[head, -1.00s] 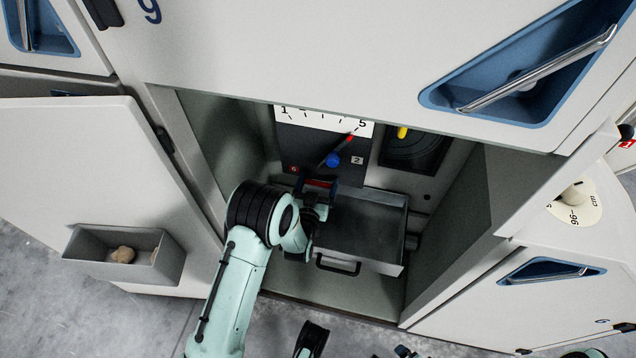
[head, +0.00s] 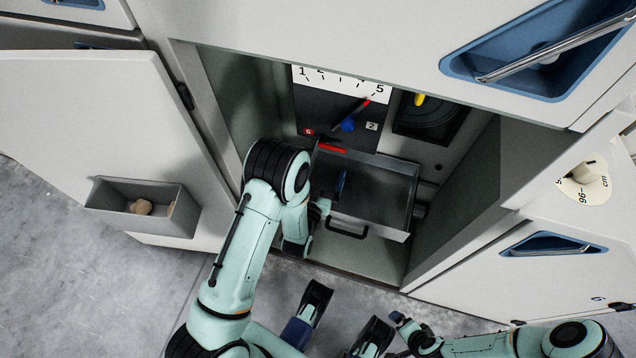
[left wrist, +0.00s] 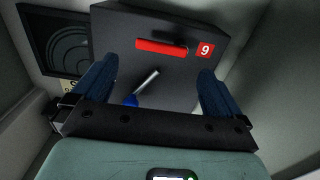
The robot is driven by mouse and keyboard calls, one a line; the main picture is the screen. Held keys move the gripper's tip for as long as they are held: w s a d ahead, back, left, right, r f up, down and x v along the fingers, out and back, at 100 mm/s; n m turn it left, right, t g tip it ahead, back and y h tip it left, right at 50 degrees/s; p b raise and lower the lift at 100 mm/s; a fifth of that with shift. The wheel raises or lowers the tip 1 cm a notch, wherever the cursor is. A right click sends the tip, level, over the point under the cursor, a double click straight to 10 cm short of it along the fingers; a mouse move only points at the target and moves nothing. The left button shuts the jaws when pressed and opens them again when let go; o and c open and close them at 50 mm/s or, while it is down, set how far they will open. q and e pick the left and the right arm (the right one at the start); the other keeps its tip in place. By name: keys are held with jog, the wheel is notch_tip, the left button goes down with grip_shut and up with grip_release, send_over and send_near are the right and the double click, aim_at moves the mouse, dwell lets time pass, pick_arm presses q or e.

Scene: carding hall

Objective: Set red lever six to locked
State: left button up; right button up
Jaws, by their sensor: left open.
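The red lever (head: 332,149) is a short red bar low on the dark panel inside the open cabinet, lying roughly crosswise. A red label (head: 308,131) that reads 6 is beside it. In the left wrist view the lever (left wrist: 161,47) lies crosswise, and its label (left wrist: 204,50) looks like an upside-down 6. No locked marking is legible. My left gripper (head: 332,188) is open and empty, in front of and below the lever, over the drawer. Its blue fingers show apart in the left wrist view (left wrist: 157,72), short of the lever. My right gripper (head: 403,325) is at the bottom, too unclear to judge.
A blue-knobbed, red-tipped pointer (head: 348,125) sits above the lever, under a white scale (head: 340,82). An open grey drawer (head: 385,180) is below the panel. Cabinet walls enclose both sides. The open door (head: 95,110) at left carries a bin (head: 120,202).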

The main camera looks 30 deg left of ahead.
pick_arm(q)
jog(key=v, duration=0.4)
pick_arm(e)
jog(key=shift+s+a+r, duration=0.15)
jog(key=shift+s+a, duration=0.05)
jog(key=shift+s, duration=0.1)
pick_arm(q)
jog(key=shift+f, duration=0.1)
pick_arm(e)
jog(key=shift+s, duration=0.1)
